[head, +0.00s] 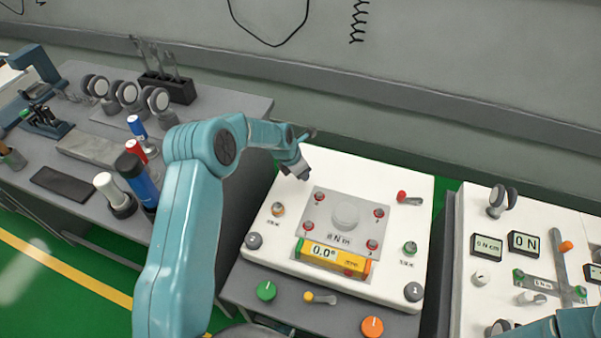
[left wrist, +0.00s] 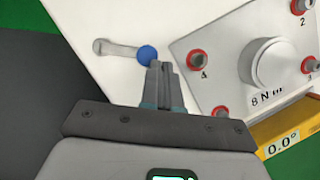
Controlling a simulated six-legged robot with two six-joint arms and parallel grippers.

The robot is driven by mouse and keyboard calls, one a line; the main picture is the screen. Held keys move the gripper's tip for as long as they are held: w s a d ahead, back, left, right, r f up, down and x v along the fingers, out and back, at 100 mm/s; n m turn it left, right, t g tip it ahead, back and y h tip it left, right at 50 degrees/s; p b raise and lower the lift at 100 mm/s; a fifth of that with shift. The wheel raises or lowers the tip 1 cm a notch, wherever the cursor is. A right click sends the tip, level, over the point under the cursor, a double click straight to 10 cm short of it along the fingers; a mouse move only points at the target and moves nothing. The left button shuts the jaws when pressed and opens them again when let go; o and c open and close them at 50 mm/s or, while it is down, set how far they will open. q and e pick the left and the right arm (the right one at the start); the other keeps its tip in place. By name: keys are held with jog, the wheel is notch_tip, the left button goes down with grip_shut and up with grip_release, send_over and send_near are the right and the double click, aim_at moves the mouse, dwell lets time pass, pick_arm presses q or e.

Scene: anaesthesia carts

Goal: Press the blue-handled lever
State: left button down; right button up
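The blue-handled lever shows in the left wrist view as a blue ball knob (left wrist: 147,55) on a short pale shaft, fixed to a white panel (left wrist: 75,15). My left gripper (left wrist: 160,66) has its two grey fingers together, with nothing seen between them. Its tips are right beside the knob, at its lower right; I cannot tell whether they touch it. In the head view my left gripper (head: 300,172) is over the upper left of the white panel (head: 390,170), and I cannot make out the lever there. Of my right arm only a teal link shows at the lower right.
A grey plate with a round knob (head: 346,213) and red-ringed posts is mid-panel, above a yellow 0.0° display (head: 325,253). A red-handled lever (head: 408,198) is at the right. A bench with tools (head: 140,180) stands left; another white panel (head: 480,220) stands right.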

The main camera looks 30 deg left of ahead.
pick_arm(q)
jog(key=shift+w+d, duration=0.5)
jog(key=shift+w, duration=0.15)
pick_arm(e)
jog(key=shift+w+d+f, duration=0.15)
jog(key=shift+w+d, duration=0.05)
jog(key=shift+w, duration=0.05)
pick_arm(q)
jog(key=shift+w, duration=0.1)
